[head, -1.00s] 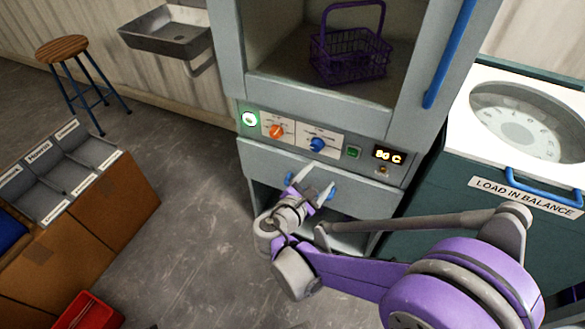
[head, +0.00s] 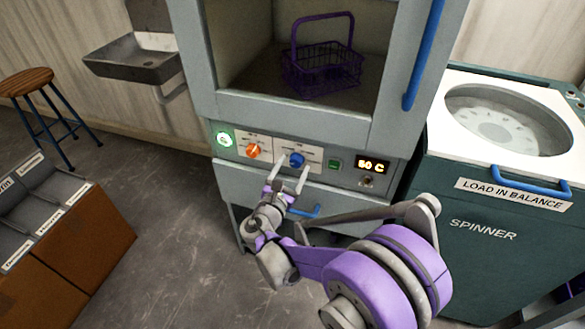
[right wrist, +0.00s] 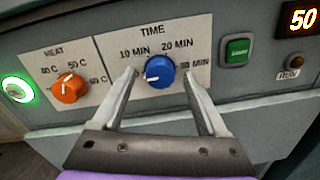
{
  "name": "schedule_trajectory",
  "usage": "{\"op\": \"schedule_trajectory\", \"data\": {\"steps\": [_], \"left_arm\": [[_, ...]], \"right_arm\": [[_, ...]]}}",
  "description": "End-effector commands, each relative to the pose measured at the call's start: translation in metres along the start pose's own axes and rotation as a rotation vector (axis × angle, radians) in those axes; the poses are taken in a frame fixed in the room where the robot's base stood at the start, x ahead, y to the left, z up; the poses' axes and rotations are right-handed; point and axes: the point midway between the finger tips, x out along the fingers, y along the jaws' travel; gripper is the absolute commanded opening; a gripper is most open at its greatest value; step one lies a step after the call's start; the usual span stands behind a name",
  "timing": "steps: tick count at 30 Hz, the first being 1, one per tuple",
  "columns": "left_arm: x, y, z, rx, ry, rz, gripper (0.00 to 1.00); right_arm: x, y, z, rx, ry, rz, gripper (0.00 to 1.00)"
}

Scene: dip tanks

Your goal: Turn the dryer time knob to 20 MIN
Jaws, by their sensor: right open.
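The blue time knob (head: 297,160) is on the dryer's control panel; the right wrist view shows it (right wrist: 160,71) under the word TIME. Its white mark points left, slightly downward, below the 10 MIN label (right wrist: 135,52). The 20 MIN label (right wrist: 178,44) is above the knob to the right. My right gripper (head: 289,172) is open in front of the panel. In the right wrist view its fingers (right wrist: 159,76) show on either side of the knob; I cannot tell whether they touch it. My left gripper is not in view.
The orange heat knob (head: 253,151) is left of the time knob, with a lit green button (head: 224,139) beyond it. A green switch (head: 334,164) and a 50 C display (head: 372,165) are to the right. A blue drawer handle (head: 304,211) is below. The spinner (head: 490,232) stands right.

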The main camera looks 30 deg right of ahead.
Motion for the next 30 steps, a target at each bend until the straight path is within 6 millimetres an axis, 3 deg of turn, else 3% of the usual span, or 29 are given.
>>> {"op": "schedule_trajectory", "data": {"steps": [10, 23, 30], "left_arm": [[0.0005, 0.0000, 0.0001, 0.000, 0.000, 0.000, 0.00], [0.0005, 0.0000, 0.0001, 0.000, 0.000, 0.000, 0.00], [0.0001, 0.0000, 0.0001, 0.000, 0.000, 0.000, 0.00]], "right_arm": [[0.0047, 0.0001, 0.0002, 0.001, 0.001, 0.001, 0.76], [0.0044, 0.0000, 0.0001, 0.001, 0.001, 0.000, 0.00], [0.0043, 0.0000, 0.0002, 0.013, 0.001, 0.000, 0.00]]}}
